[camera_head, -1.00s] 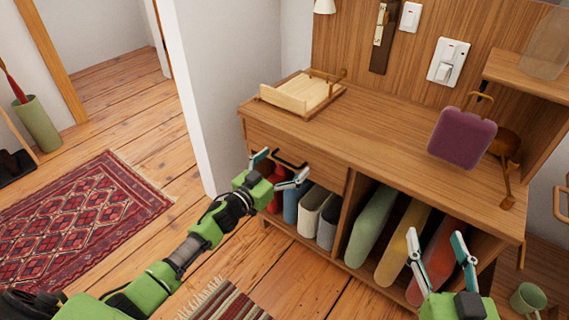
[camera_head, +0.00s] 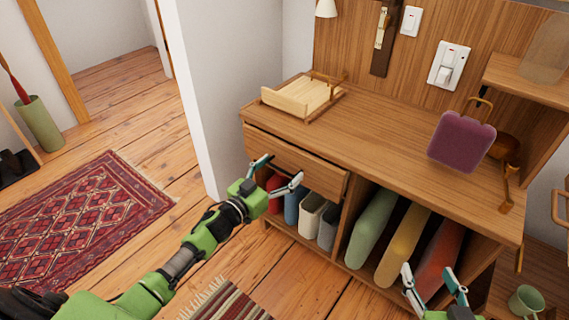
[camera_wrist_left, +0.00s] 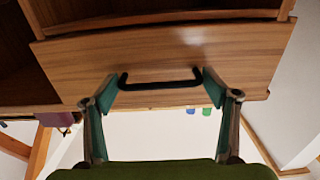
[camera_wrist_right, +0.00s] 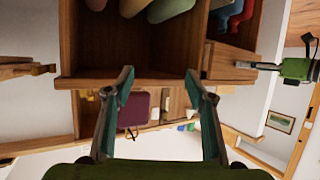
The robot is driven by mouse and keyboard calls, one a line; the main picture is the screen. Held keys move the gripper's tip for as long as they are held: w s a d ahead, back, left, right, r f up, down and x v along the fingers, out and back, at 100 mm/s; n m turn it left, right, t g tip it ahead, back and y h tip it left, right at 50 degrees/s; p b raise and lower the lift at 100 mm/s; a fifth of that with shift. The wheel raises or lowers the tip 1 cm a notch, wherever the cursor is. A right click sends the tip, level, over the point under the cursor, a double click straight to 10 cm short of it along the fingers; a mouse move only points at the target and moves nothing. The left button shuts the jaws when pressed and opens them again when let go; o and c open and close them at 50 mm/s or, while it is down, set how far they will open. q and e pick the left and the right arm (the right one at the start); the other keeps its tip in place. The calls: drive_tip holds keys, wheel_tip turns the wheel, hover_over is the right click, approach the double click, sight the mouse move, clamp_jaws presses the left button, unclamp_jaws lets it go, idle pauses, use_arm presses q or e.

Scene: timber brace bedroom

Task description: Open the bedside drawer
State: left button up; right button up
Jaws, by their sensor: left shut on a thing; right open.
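The bedside drawer has a wooden front (camera_head: 322,179) at the upper left of the wooden cabinet. The front stands slightly out from under the cabinet top. Its black bar handle (camera_wrist_left: 160,85) shows in the left wrist view but is mostly hidden in the head view. My left gripper (camera_head: 278,171) is at the drawer front, shut on the handle, with a finger at each end of the bar in the left wrist view (camera_wrist_left: 160,80). My right gripper (camera_head: 430,274) is open and empty in front of the cabinet's right side; it also shows in the right wrist view (camera_wrist_right: 159,76).
Below the drawer stand several small books or bins (camera_head: 310,212); larger coloured folders (camera_head: 405,238) fill the right compartment. A wooden tray (camera_head: 300,97) and a purple bag (camera_head: 461,140) are on top. A green mug (camera_head: 526,299) is low at right.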

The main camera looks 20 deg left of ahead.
use_arm(q)
drive_tip(key=p+v, duration=0.1)
drive_tip(key=v, duration=0.2)
drive_tip(key=shift+s+a+r+p, duration=0.1)
drive_tip(key=shift+s+a+p, duration=0.05)
drive_tip(key=shift+s+p, duration=0.25)
use_arm(e)
drive_tip(key=s+d+f+g+h+p, duration=0.1)
drive_tip(key=s+d+f+g+p, duration=0.15)
drive_tip(key=s+f+g, duration=0.4)
drive_tip(key=s+d+f+g+h+p, duration=0.1)
drive_tip(key=s+d+f+g+h, duration=0.15)
drive_tip(key=s, duration=0.75)
use_arm(q)
drive_tip(key=p+v, duration=0.4)
drive_tip(key=v, duration=1.5)
use_arm(e)
wheel_tip(320, 180, down, 16)
drive_tip(key=g, duration=0.1)
drive_tip(key=shift+d+r+g+y, duration=0.15)
drive_tip(key=shift+r+g+y, duration=0.15)
drive_tip(key=shift+y, duration=0.15)
use_arm(q)
drive_tip(key=shift+s, duration=0.1)
use_arm(e)
drive_tip(key=shift+w, duration=0.1)
use_arm(q)
drive_tip(key=o, duration=1.5)
drive_tip(key=shift+o, duration=0.2)
